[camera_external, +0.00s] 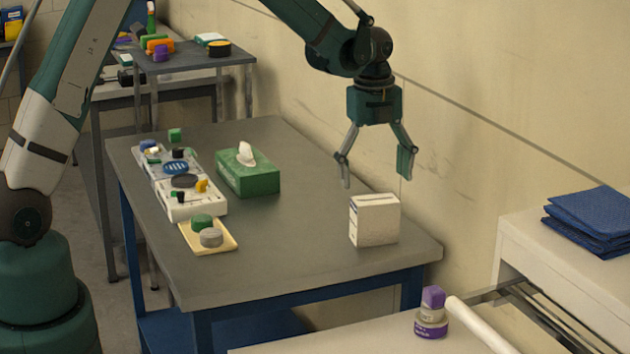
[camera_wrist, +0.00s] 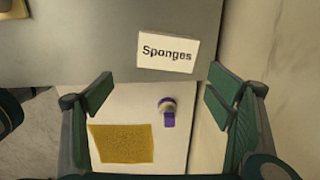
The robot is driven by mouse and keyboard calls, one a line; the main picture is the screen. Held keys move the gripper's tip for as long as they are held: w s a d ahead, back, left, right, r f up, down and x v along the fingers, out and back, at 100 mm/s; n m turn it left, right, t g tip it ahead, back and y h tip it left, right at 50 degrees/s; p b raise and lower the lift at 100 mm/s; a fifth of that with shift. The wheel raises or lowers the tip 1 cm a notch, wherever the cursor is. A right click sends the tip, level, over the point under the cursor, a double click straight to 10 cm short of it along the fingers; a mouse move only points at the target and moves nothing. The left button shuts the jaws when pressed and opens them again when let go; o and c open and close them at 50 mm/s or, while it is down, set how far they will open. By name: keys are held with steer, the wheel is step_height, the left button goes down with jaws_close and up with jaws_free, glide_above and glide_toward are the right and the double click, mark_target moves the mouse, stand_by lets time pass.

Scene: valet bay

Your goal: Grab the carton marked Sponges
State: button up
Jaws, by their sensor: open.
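The white carton (camera_external: 374,222) stands upright near the right front corner of the grey table. In the wrist view its top (camera_wrist: 166,52) reads "Sponges". My gripper (camera_external: 376,178) is open and empty above the carton in the external view, with its fingers apart. In the wrist view the gripper fingers (camera_wrist: 160,92) show at left and right, and the carton lies beyond them toward the top of the picture. The fingers do not touch the carton.
A green tissue box (camera_external: 248,178), a white organizer tray (camera_external: 190,208) and a yellow tray (camera_external: 226,246) stand left on the table (camera_external: 300,238). A wall is close on the right. A purple-labelled bottle (camera_external: 431,318) stands on a white surface in front. The table's middle is clear.

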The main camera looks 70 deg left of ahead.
mark_target(375, 200)
steer(key=shift+m, duration=0.7)
steer(key=shift+w+a+f, duration=0.25)
steer(key=shift+a+f, duration=0.15)
steer(key=shift+f, duration=0.25)
steer(key=shift+w+a+f, duration=0.2)
steer(key=shift+a+f, duration=0.25)
steer(key=shift+f, duration=0.15)
steer(key=shift+w+a+f, duration=0.25)
steer(key=shift+a+f, duration=0.15)
steer(key=shift+f, duration=0.25)
steer(key=shift+f, duration=0.1)
steer(key=shift+f+p, duration=0.3)
steer(key=shift+f, duration=0.9)
steer(key=shift+w+f+p, duration=0.1)
steer(key=shift+f+p, duration=0.3)
steer(key=shift+f, duration=2.2)
steer(key=c, duration=1)
